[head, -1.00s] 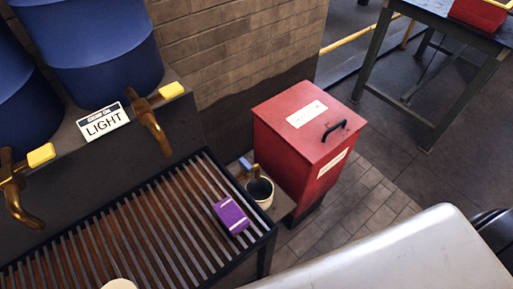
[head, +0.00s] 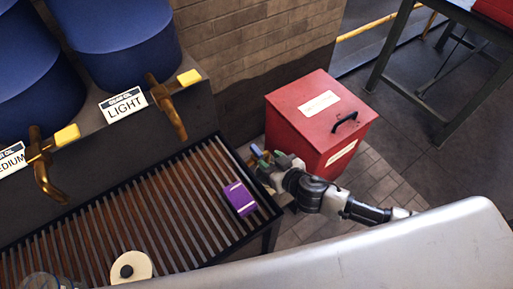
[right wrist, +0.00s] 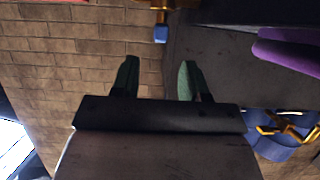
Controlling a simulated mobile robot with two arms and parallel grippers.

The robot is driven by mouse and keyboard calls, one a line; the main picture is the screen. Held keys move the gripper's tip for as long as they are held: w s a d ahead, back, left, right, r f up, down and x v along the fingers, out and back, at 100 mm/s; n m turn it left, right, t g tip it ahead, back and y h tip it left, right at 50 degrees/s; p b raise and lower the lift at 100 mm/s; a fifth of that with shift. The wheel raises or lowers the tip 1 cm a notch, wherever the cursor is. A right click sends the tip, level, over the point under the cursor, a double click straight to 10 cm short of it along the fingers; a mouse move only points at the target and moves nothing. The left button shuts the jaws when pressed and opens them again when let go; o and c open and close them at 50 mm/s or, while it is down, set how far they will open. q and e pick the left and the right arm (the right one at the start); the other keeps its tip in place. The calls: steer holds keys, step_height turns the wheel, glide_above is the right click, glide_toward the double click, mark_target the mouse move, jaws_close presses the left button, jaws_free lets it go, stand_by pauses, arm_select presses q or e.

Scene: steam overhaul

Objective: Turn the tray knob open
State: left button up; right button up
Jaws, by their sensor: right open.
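The tray knob (head: 256,151) is a small blue handle on a brass tap at the right end of the slatted drip tray (head: 268,213). In the right wrist view the blue knob (right wrist: 160,34) hangs below its brass fitting, ahead of my fingers and roughly in line with the gap between them. My right gripper (head: 270,160) has green fingertips and is right beside the knob in the head view. In the right wrist view my right gripper (right wrist: 159,78) is open and empty, apart from the knob. The bucket below the tap is hidden behind my gripper. My left gripper is not seen.
A purple box (head: 240,198) lies on the tray, near my right gripper. A pale round container (head: 131,267) stands at the tray's front. A red bin (head: 318,121) stands just behind my right arm. Brass oil taps (head: 168,107) with yellow handles stick out above the tray.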

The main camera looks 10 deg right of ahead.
mark_target(257, 150)
steer(key=x, duration=0.8)
steer(key=shift+a+f, duration=0.1)
jaws_close()
